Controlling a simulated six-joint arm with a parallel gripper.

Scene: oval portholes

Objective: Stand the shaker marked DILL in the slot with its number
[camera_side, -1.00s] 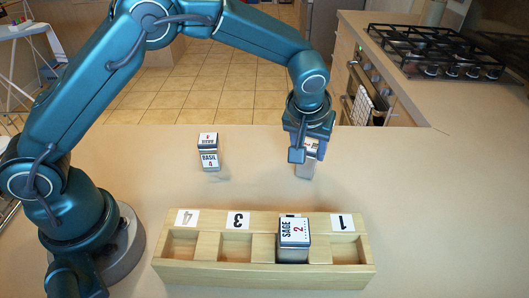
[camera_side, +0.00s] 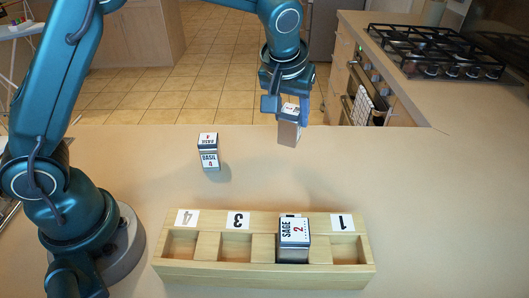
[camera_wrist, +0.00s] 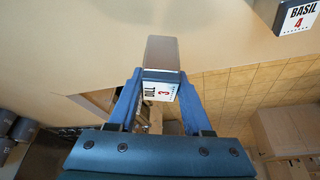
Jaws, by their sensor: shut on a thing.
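My gripper (camera_side: 286,103) is shut on the DILL shaker (camera_side: 289,132), a metal box with a white label. In the wrist view the DILL shaker (camera_wrist: 162,52) sits between the two blue fingers (camera_wrist: 160,100), and its label reads DILL with a red 3. It is held up above the far part of the counter. The wooden rack (camera_side: 262,275) stands at the front with slots marked 4, 3, 2 and 1 from left to right. The slot marked 3 (camera_side: 235,246) is empty.
The SAGE 2 shaker (camera_side: 293,240) stands in the slot behind which its own card is mostly hidden. The BASIL 4 shaker (camera_side: 209,152) stands on the counter behind the rack, and also shows in the wrist view (camera_wrist: 298,16).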

